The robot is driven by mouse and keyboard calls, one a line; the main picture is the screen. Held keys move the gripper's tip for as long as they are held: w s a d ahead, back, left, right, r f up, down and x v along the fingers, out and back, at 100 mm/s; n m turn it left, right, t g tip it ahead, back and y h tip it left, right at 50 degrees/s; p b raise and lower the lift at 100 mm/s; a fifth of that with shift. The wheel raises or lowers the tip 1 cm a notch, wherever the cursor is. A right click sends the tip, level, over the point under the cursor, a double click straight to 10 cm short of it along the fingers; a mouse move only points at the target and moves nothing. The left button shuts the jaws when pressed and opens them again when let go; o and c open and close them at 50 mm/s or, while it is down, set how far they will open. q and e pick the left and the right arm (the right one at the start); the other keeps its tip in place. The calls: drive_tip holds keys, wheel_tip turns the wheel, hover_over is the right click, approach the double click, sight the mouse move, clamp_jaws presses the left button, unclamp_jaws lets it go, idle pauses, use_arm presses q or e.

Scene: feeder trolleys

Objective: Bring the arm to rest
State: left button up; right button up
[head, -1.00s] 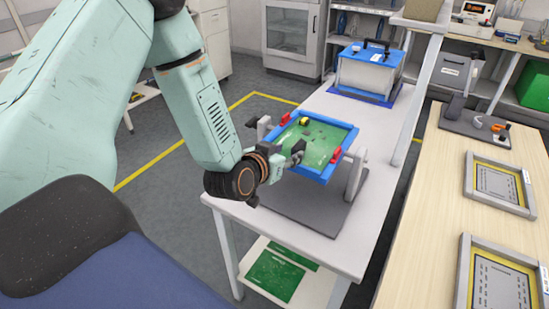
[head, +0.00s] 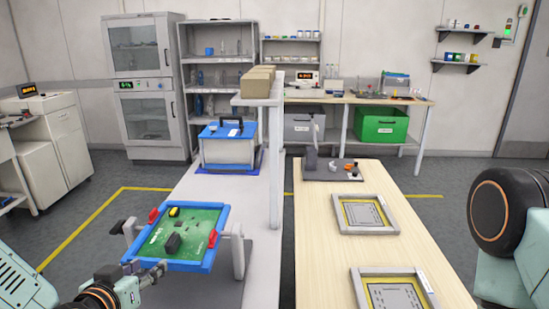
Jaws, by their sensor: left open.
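My left gripper (head: 147,270) is at the lower left of the head view, by the near left corner of a blue frame (head: 203,264). It is open, and I see nothing between its fingers. Whether it touches the frame I cannot tell. The blue frame holds a green circuit board (head: 196,224) with a black block (head: 173,243) and a yellow part (head: 174,212) on it. Red clamps sit at the frame's sides. My left forearm enters at the bottom left corner. Part of my right arm shows at the right edge; its gripper is out of view.
The frame sits in a grey stand on a white trolley (head: 217,187). Behind it is a blue-lidded box (head: 227,152). A wooden bench (head: 328,255) at right carries two framed trays and a small grey fixture (head: 335,170). Grey floor lies open left of the trolley.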

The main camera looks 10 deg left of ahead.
use_arm(q)
drive_tip(key=s+d+f+g+b, duration=0.2)
drive_tip(key=s+f+g+b, duration=0.1)
drive_tip(key=s+f, duration=0.6)
drive_tip(key=s+d+f+g+b, duration=0.3)
drive_tip(key=s+f+g, duration=0.3)
drive_tip(key=s+f, duration=0.4)
drive_tip(key=s+d+f+g+b, duration=0.3)
drive_tip(key=s+f, duration=0.6)
drive_tip(key=f, duration=0.4)
drive_tip(key=shift+s+f+m+g+h+b, duration=0.2)
drive_tip(key=shift+s+m+g+h+b, duration=0.2)
drive_tip(key=shift+g+b, duration=0.25)
drive_tip(key=shift+d, duration=0.1)
drive_tip(key=shift+s, duration=0.1)
